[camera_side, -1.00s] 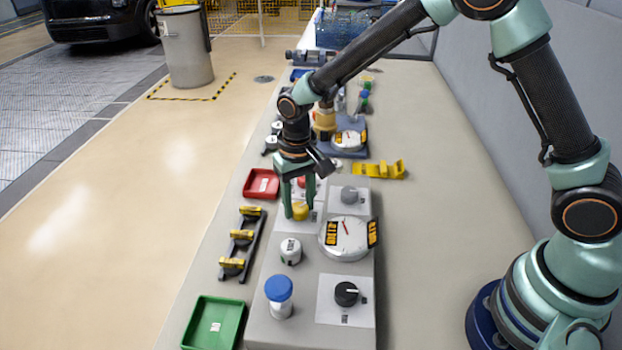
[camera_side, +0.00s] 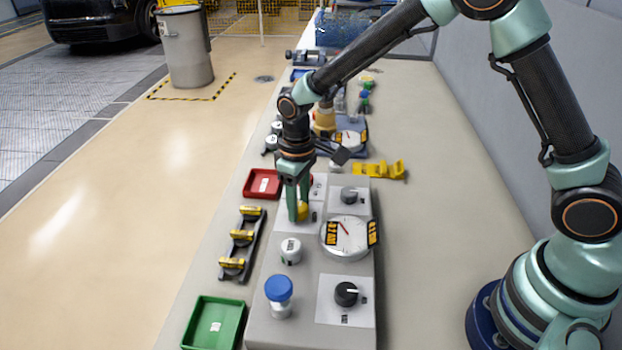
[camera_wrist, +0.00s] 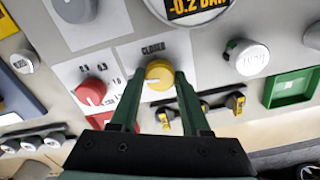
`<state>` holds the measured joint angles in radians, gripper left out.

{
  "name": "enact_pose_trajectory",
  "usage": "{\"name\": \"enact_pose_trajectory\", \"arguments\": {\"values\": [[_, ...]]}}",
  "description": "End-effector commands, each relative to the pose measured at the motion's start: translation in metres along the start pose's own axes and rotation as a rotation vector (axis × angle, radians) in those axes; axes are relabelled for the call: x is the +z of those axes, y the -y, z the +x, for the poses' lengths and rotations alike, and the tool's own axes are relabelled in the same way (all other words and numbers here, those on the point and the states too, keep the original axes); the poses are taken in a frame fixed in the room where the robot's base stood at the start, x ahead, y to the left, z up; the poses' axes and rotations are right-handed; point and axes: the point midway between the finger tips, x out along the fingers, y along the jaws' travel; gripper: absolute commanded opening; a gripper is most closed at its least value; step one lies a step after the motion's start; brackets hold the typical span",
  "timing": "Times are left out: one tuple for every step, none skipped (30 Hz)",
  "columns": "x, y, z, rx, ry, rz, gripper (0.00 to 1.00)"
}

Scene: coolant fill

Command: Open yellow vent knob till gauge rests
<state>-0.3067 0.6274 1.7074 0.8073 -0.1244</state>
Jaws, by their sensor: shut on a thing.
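The yellow vent knob (camera_side: 301,211) stands on a white plate on the grey panel. In the wrist view the yellow knob (camera_wrist: 159,75) sits under a "CLOSED" label, between my fingertips. My gripper (camera_side: 297,206) points down and is shut on the knob; it also shows in the wrist view (camera_wrist: 156,82). The round white gauge (camera_side: 346,237) stands to the right of the knob, with a red needle pointing up and left. In the wrist view only the gauge's edge and a "-0.2 BAR" plate (camera_wrist: 198,8) show.
A red knob (camera_wrist: 90,92) and a grey knob (camera_side: 350,195) are close to the gripper. A white cap (camera_side: 291,250), a blue-topped fitting (camera_side: 279,295) and a black knob (camera_side: 346,293) are nearer the camera. Red (camera_side: 262,184) and green (camera_side: 213,323) trays lie left.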

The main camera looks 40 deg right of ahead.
Motion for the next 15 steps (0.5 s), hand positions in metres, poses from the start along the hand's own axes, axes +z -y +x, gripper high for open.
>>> {"name": "enact_pose_trajectory", "arguments": {"values": [[-0.0005,-0.0003,-0.0013,0.000,-0.002,-0.003,0.00],[-0.0005,-0.0003,-0.0013,0.000,-0.002,-0.004,0.00],[-0.0005,-0.0003,-0.0013,0.000,-0.002,-0.005,0.00],[-0.0005,-0.0003,-0.0013,0.000,-0.002,-0.005,0.00],[-0.0005,-0.0003,-0.0013,0.000,-0.002,-0.005,0.00],[-0.0006,-0.0003,-0.0013,0.000,-0.002,-0.005,0.00],[-0.0006,-0.0003,-0.0013,0.000,-0.002,-0.005,0.00],[-0.0006,-0.0003,-0.0013,0.000,-0.002,-0.005,0.00],[-0.0006,-0.0003,-0.0013,0.000,-0.002,-0.005,0.00],[-0.0006,-0.0003,-0.0013,0.000,-0.002,-0.004,0.00],[-0.0006,-0.0003,-0.0013,0.000,-0.002,-0.004,0.00],[-0.0006,-0.0003,-0.0014,0.000,-0.002,-0.004,0.50],[-0.0006,-0.0003,-0.0013,0.000,-0.002,-0.004,0.62],[-0.0006,-0.0003,-0.0013,0.000,-0.002,-0.004,0.73],[-0.0006,-0.0003,-0.0012,0.000,-0.002,-0.004,0.77]]}}
